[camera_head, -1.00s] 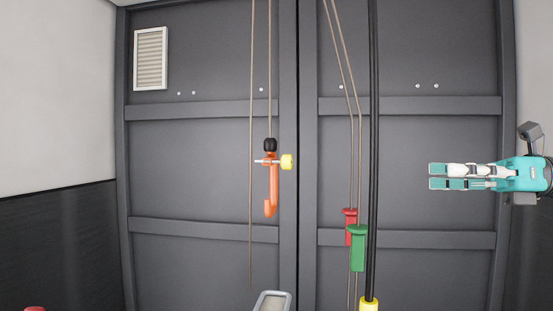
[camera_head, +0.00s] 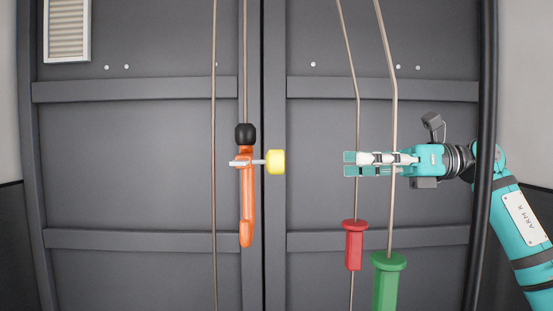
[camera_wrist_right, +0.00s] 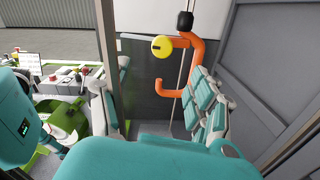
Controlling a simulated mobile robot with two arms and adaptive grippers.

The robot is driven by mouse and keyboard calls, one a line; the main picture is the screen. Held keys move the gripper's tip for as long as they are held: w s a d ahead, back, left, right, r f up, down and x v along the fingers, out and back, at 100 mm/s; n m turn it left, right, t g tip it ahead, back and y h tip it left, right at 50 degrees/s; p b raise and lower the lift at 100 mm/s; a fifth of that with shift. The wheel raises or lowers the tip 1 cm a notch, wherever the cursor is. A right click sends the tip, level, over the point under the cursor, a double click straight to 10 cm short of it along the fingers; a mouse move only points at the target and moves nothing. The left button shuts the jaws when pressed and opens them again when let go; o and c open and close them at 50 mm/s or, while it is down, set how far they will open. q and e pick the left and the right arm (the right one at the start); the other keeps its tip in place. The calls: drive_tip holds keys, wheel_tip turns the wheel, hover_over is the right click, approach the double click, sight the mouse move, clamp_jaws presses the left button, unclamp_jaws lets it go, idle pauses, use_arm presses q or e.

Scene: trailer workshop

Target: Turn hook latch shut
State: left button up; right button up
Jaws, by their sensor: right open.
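The orange hook latch (camera_head: 247,200) hangs on the grey panel at centre-left in the head view, with its curved end down. A black collar (camera_head: 245,134) is at its top and a yellow knob (camera_head: 275,162) sticks out to the right on a thin pin. My right gripper (camera_head: 347,163) points left toward the knob, open and empty, with a clear gap between them. In the right wrist view, the hook (camera_wrist_right: 196,52) and yellow knob (camera_wrist_right: 162,47) show beyond the open fingers (camera_wrist_right: 160,100). My left gripper is in neither view.
Thin cords hang around my right gripper. A red handle (camera_head: 354,245) and a green handle (camera_head: 387,282) hang below it. The panel between fingertips and knob is clear.

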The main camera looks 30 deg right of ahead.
sight(278, 163)
drive_tip(key=p+x, duration=0.4)
drive_tip(key=x, duration=0.9)
drive_tip(key=shift+w+a+r, duration=0.1)
drive_tip(key=shift+w+a, duration=0.05)
drive_tip(key=shift+w, duration=0.1)
drive_tip(key=shift+w+a, duration=0.35)
drive_tip(key=shift+a, duration=0.05)
drive_tip(key=shift+s, duration=0.1)
drive_tip(key=shift+c, duration=1.1)
clamp_jaws()
